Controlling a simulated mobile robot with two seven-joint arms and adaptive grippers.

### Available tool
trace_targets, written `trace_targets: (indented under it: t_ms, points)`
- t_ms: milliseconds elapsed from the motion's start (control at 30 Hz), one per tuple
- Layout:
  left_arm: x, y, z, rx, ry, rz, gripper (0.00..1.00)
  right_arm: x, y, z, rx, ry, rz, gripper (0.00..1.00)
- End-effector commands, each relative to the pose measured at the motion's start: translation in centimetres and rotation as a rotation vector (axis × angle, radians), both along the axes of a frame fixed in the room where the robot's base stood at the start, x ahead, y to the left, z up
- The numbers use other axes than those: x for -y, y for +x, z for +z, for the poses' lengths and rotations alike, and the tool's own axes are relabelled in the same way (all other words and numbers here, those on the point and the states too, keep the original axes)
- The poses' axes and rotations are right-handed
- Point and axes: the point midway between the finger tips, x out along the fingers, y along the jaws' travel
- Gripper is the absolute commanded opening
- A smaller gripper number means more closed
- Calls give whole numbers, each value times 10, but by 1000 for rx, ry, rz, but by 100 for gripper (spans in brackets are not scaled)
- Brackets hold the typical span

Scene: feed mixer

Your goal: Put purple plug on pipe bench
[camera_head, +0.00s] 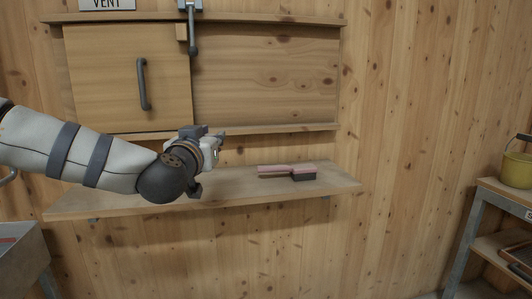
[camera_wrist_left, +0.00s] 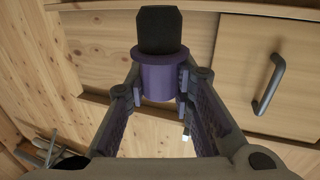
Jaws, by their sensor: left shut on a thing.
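My left gripper (camera_head: 219,144) is shut on the purple plug, above the left-middle of the wooden shelf in the head view. The plug (camera_wrist_left: 157,68) shows in the left wrist view as a purple cylinder with a wider purple collar and a black end. The fingers of the left gripper (camera_wrist_left: 160,90) press on its sides. In the head view the plug is hidden or too small to make out. My right gripper is not in view. I cannot tell for sure which surface is the pipe bench.
The wooden shelf (camera_head: 236,187) holds pink-topped blocks or brushes (camera_head: 288,171). Behind it is a sliding wooden panel (camera_head: 105,80) with a dark handle (camera_head: 142,84). A metal-framed bench (camera_head: 505,190) with a yellow-green pot (camera_head: 517,168) stands at right. A grey bin (camera_head: 25,262) is at lower left.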

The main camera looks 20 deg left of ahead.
Motion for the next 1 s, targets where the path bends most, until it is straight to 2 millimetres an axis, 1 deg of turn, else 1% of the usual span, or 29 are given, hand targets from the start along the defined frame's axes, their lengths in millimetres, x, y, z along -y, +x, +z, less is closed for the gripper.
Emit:
trace_targets:
  t_ms: [67,167,200,267,333,400,500,600,667,933,1000]
  points:
    - [6,-3,-9,-4,2,-7,0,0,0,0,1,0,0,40]
    - [27,-16,-36,-8,1,-29,0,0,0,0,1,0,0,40]
    - [37,-25,-50,-11,2,-43,0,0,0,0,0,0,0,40]
    - [54,-40,-71,-13,2,-66,0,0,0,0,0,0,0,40]
    - [74,-62,-92,-12,1,-101,0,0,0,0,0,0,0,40]
    - [91,-84,-108,-10,-1,-136,0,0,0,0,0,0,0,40]
    - [108,-111,-121,-6,0,-173,0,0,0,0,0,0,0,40]
    - [115,-123,-125,1,4,-191,0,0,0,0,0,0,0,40]
    - [117,-126,-125,2,4,-195,0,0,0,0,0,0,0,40]
    - [115,-125,-125,3,2,-189,0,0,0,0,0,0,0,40]
    - [115,-121,-123,5,5,-191,0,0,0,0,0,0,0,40]
